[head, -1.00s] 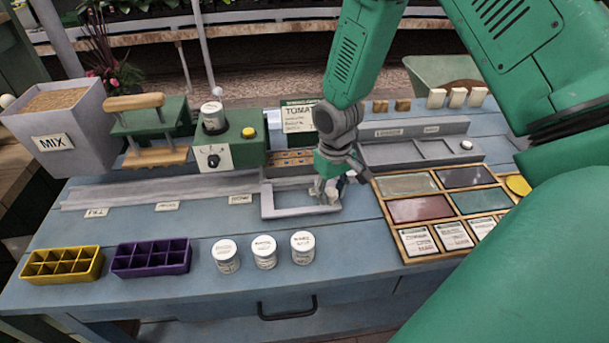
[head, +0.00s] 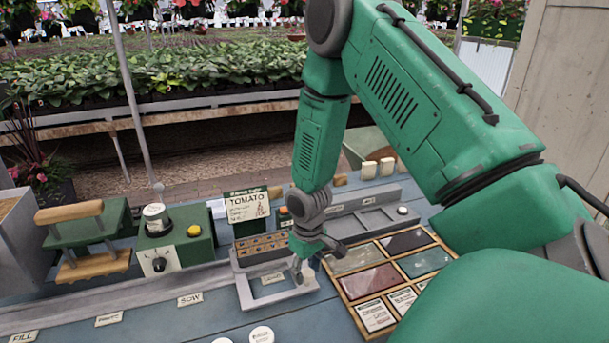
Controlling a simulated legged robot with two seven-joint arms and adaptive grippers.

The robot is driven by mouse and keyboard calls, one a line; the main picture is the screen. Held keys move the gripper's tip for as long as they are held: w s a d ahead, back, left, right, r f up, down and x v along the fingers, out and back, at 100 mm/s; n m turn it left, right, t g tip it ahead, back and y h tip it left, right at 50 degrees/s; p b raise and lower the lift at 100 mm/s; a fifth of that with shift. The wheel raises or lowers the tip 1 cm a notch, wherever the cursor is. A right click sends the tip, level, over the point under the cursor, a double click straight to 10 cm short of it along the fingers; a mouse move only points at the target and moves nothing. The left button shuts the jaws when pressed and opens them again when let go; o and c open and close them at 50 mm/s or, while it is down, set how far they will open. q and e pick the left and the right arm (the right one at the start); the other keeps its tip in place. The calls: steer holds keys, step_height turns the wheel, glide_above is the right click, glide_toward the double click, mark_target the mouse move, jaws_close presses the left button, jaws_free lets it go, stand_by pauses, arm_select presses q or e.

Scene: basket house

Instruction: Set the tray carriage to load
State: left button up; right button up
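The tray carriage is a grey open rectangular frame (head: 243,291) at the right end of the grey rail (head: 150,293) in the head view. A small label (head: 272,278), too small to read surely, shows inside its opening. The frame holds no tray. My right gripper (head: 299,274) points down at the right side of the carriage. Its fingers are small and partly hidden, so I cannot tell whether they are shut or touching the frame. My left gripper is out of view.
Left along the rail are labels SOW (head: 190,299) and FILL (head: 24,337). A wooden holed plate (head: 262,247) and the TOMATO sign (head: 246,205) stand behind the carriage. A wooden-framed seed panel (head: 380,275) lies to the right. White jar lids (head: 262,335) show in front.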

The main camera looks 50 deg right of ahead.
steer(key=shift+s+d+f, duration=0.15)
steer(key=shift+s+d, duration=0.1)
steer(key=shift+s, duration=0.05)
steer(key=shift+w+r, duration=0.15)
steer(key=shift+r, duration=0.15)
step_height(320, 180, up, 11)
steer(key=shift+d, duration=0.2)
steer(key=shift+a+r, duration=0.15)
steer(key=shift+a, duration=0.1)
